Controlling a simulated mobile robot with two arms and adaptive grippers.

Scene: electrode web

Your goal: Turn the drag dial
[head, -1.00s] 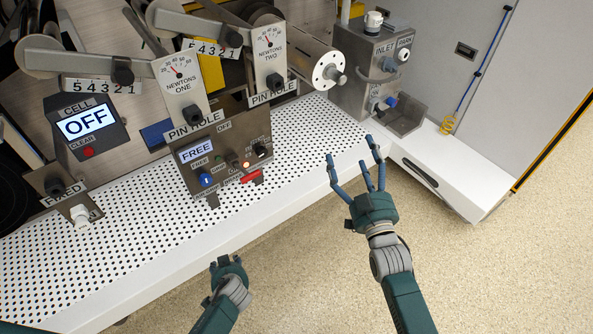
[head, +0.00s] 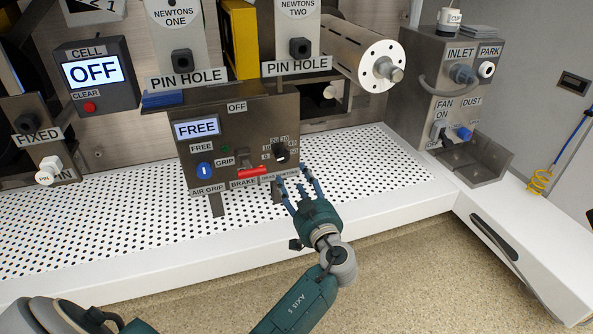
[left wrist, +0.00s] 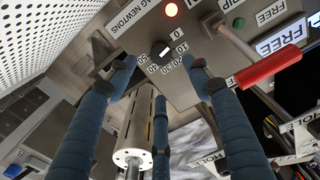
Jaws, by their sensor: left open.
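The drag dial (head: 280,153) is a small black knob on the front of the grey control panel (head: 235,128), at its right side, with numbers around it. It also shows in the left wrist view (left wrist: 160,50), with a pale mark on its face; I cannot tell its exact setting. My left gripper (head: 297,180) is open and empty, just below and in front of the dial. In the left wrist view its spread blue fingers (left wrist: 158,66) point toward the dial, one tip on each side in the picture, with no clear contact. My right gripper is out of view.
A red brake lever (head: 252,173) and a blue air-grip knob (head: 204,170) sit left of the dial. A metal roller (head: 352,55) juts out above right. The perforated white table (head: 380,180) is clear right of the panel. The inlet box (head: 455,85) stands farther right.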

